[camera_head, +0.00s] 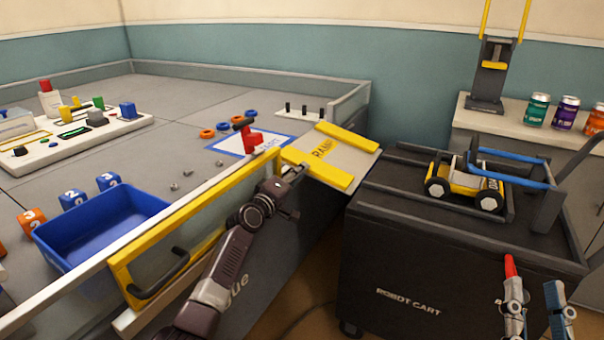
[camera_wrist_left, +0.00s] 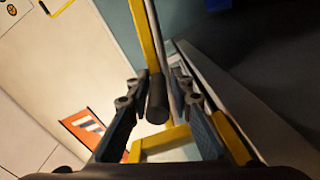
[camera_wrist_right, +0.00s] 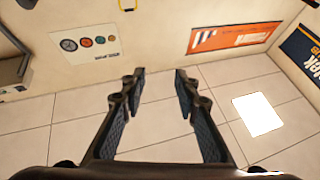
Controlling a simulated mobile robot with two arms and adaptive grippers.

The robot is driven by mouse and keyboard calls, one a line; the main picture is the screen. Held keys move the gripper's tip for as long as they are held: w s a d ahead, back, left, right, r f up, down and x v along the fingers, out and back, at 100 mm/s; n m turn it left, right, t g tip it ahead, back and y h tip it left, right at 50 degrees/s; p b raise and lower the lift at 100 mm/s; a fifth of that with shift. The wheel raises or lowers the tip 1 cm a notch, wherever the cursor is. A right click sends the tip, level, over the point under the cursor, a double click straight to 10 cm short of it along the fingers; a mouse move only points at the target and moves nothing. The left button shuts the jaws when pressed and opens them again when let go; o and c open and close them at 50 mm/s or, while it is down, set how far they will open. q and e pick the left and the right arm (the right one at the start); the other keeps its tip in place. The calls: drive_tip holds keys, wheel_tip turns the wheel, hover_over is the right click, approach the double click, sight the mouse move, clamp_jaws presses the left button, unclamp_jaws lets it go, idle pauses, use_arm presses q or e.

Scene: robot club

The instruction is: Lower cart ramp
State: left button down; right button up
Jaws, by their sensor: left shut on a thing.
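The cart ramp (camera_head: 339,164), a grey board with yellow side rails and a "RAMP" label, extends from the table's edge toward the robot cart (camera_head: 408,258). I cannot tell whether its far end touches the cart. My left gripper (camera_head: 292,176) is at the ramp's near side, partly hidden by its own wrist. In the left wrist view its fingers are shut on a dark round-ended handle (camera_wrist_left: 157,103) beside yellow bars. My right gripper (camera_head: 536,290) is at the lower right, in front of the cart. In the right wrist view its fingers (camera_wrist_right: 158,80) are apart and empty.
A yellow-framed panel (camera_head: 190,212) runs along the table's front edge, beside a blue bin (camera_head: 105,228). A red clamp-like piece (camera_head: 246,134) stands by the ramp. A small yellow vehicle (camera_head: 463,188) sits on the cart. Cans (camera_head: 538,110) stand on a back counter.

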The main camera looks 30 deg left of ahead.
use_arm(q)
drive_tip(key=shift+a+f+n+b, duration=0.2)
drive_tip(key=shift+f+n+b, duration=0.15)
drive_tip(key=shift+f, duration=0.25)
use_arm(e)
drive_tip(key=shift+s+d+r+t+y, duration=0.1)
drive_tip(key=shift+s+r+t+y, duration=0.05)
drive_tip(key=shift+s+r+t, duration=0.7)
drive_tip(key=shift+s+d+r+t+y, duration=0.15)
drive_tip(key=shift+s+r+t, duration=0.2)
drive_tip(key=shift+s+r, duration=0.45)
drive_tip(key=shift+w+r, duration=0.2)
drive_tip(key=shift+w, duration=0.05)
use_arm(q)
drive_tip(key=c, duration=1.9)
unclamp_jaws()
use_arm(e)
drive_tip(key=shift+a, duration=0.1)
drive_tip(key=shift+y, duration=0.3)
use_arm(q)
drive_tip(key=s, duration=1.2)
drive_tip(key=shift+a+f, duration=0.1)
drive_tip(key=shift+a, duration=0.05)
